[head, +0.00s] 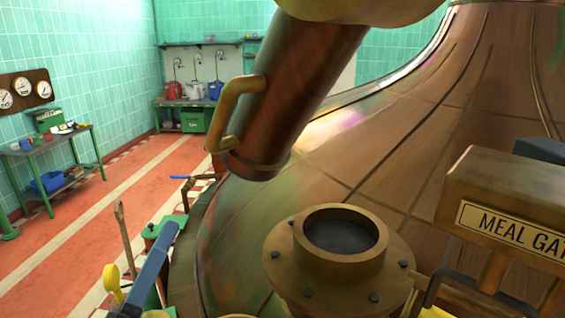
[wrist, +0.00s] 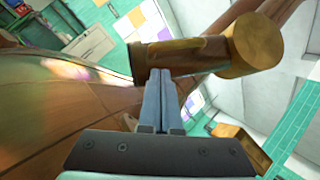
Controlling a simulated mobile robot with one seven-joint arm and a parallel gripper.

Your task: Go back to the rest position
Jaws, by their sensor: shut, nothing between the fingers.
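My gripper (wrist: 162,76) shows in the wrist view with its two blue-grey fingers together and nothing between them. Its tips point toward a copper pipe (wrist: 195,55) with a brass end; I cannot tell how far apart they are. In the head view I cannot make out my gripper for certain. There a thick copper pipe (head: 300,80) with a brass handle (head: 236,105) hangs tilted. Its lower end is up and left of a round flanged opening (head: 342,240) on the kettle, apart from it in the picture.
The big copper kettle (head: 400,140) fills the right side. A box marked "MEAL GAT…" (head: 510,195) stands at the right. A blue bar (head: 152,268) and green fittings are at the lower left.

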